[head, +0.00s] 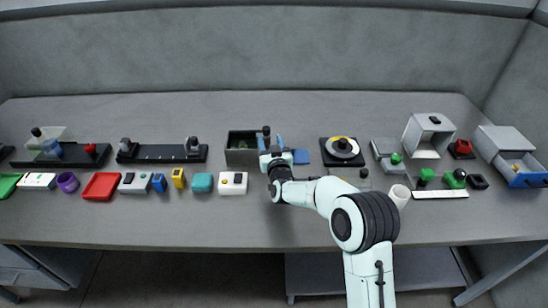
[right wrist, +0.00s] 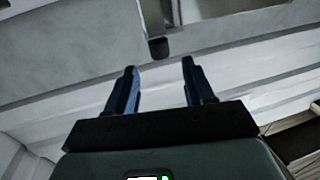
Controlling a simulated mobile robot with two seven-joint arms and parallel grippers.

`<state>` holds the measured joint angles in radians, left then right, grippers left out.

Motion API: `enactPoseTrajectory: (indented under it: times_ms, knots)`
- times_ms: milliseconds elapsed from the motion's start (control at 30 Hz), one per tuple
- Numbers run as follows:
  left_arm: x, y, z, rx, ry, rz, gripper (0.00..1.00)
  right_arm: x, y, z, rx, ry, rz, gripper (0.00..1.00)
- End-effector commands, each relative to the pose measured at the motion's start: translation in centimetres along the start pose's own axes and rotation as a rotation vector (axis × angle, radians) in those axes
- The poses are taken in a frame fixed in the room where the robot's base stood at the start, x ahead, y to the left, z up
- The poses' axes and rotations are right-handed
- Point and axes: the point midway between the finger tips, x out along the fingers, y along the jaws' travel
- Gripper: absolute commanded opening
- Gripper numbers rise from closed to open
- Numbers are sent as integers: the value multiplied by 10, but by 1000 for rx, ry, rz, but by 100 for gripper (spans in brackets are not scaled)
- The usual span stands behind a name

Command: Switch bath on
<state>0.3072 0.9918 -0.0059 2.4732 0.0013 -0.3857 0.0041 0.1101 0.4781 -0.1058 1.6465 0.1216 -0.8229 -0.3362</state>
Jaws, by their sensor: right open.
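A dark open-topped box with a greenish inside (head: 242,146) stands left of centre at the back of the bench; it looks like the bath. A small black knob (head: 266,130) stands up beside its right side. My right gripper (head: 270,141) is just right of the box, with its blue fingers spread near the knob. In the right wrist view the fingers (right wrist: 159,66) are apart with nothing held. A small dark block, perhaps the knob (right wrist: 158,47), shows beyond and between the fingertips. My left gripper is not in view.
A blue pad (head: 301,156) and a dark turntable with a yellow-marked disc (head: 343,151) lie to the right. A black rail (head: 160,153) is on the left.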

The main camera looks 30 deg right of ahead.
Motion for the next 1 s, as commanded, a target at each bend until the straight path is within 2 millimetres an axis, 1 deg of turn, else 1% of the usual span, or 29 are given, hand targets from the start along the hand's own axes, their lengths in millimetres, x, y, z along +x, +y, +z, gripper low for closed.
enactPoseTrajectory:
  times_ms: [33,200,367,533,1000]
  knots:
    - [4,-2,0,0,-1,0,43,-10,0,1,0,-1,0,53]
    - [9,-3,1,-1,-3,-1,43,-38,0,1,0,-1,0,53]
    - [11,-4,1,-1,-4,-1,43,-53,0,1,-1,-3,1,53]
    - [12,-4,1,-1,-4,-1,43,-58,1,1,-1,-2,1,53]
    - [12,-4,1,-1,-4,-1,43,-58,0,1,-1,-2,1,53]
